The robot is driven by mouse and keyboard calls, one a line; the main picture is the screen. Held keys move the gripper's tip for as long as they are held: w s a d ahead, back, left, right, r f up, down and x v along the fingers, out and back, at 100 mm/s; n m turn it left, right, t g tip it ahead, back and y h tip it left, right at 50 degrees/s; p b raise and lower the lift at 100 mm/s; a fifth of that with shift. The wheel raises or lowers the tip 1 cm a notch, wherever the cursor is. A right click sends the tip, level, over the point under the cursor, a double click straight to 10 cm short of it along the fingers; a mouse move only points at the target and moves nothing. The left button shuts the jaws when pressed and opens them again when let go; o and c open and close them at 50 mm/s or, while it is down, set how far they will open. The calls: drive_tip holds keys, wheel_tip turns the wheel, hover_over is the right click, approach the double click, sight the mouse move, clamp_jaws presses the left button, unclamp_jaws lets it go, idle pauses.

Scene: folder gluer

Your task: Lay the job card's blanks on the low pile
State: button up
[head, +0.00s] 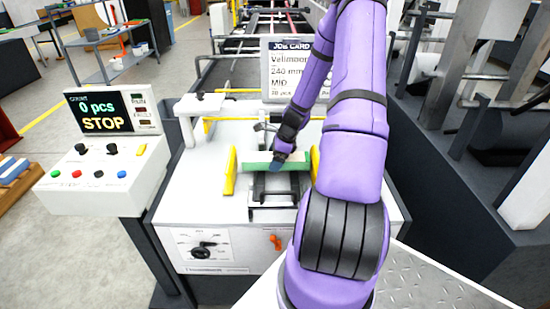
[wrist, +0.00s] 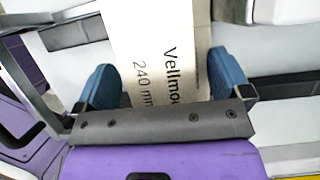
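A cream strip of blanks (wrist: 140,35) printed "Vellmoo…" and "240 mm" lies between the two blue fingers of my gripper (wrist: 160,80) in the wrist view. Both fingers look flush against its long edges. In the head view the blanks show a green front edge (head: 250,166) and lie crosswise between two yellow side guides (head: 229,172) on the white machine. My gripper (head: 278,162) is over their middle, with one blue finger in front. Whether they rest on a pile below is hidden. The job card (head: 284,72) stands behind, reading "Vellmoor", "240 mm", "MID", partly covered by my arm.
A control panel (head: 100,172) at left has a display (head: 100,111) reading "0 pcs STOP". A black bracket (head: 272,205) is in front of the blanks. A dial (head: 203,246) is on the machine's front.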

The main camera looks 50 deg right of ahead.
drive_tip(key=v, duration=1)
drive_tip(key=shift+s+r, duration=0.15)
drive_tip(key=shift+r, duration=0.25)
drive_tip(key=a+r+n+h, duration=0.2)
drive_tip(key=a+r+n, duration=1.1)
drive_tip(key=a+r, duration=0.6)
drive_tip(key=s+a+r+n+t, duration=0.1)
drive_tip(key=s+a+r+n, duration=0.4)
drive_tip(key=s+a+n, duration=0.2)
drive_tip(key=s+a+r+n+h, duration=0.1)
drive_tip(key=s+a+r+n, duration=0.5)
drive_tip(key=s+a+n, duration=0.1)
drive_tip(key=shift+s+a+n+t, duration=0.3)
drive_tip(key=shift+s+n+t, duration=0.1)
drive_tip(key=shift+s, duration=0.45)
